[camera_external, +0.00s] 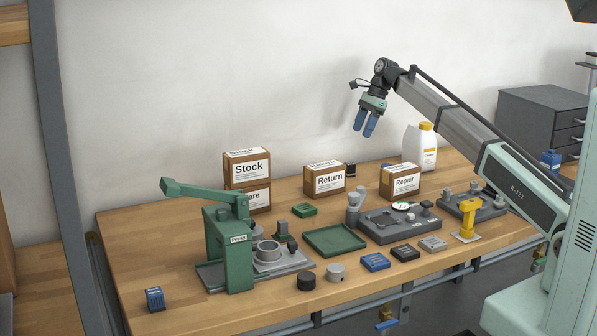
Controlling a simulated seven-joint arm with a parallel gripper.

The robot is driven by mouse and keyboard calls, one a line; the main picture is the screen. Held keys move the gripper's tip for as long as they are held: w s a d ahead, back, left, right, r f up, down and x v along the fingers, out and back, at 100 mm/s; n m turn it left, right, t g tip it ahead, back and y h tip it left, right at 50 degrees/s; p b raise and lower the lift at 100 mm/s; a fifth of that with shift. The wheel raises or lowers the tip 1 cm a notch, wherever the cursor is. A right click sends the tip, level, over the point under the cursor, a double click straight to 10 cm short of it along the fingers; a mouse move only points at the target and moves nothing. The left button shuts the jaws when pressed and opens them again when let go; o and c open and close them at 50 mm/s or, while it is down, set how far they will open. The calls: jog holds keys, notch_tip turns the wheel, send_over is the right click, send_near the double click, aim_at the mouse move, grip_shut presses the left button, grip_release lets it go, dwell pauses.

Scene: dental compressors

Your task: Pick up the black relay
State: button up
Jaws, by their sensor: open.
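A small black block-shaped module (405,253), which looks like the black relay, lies flat near the front edge of the table, between a blue module (375,262) and a grey module (432,243). Its label is too small to read. My gripper (363,132) has blue fingers and is open and empty. It hangs high above the back of the table, pointing down, well apart from the black module.
A green press (228,245) stands at the left, near Stock (246,168), Return (325,180) and Repair (400,182) boxes. A green tray (335,241), a grey fixture (388,227), a yellow part (467,220) and a black cylinder (306,281) surround the modules.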

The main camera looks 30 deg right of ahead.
send_near(351, 163)
jog(key=x, duration=0.5)
jog(key=shift+a, duration=0.5)
jog(key=shift+d+x, duration=0.2)
jog(key=shift+x, duration=1.15)
jog(key=shift+d+x, duration=0.15)
jog(key=shift+x, duration=1.15)
jog(key=shift+f, duration=0.1)
jog(key=shift+c, duration=0.3)
jog(key=c, duration=1)
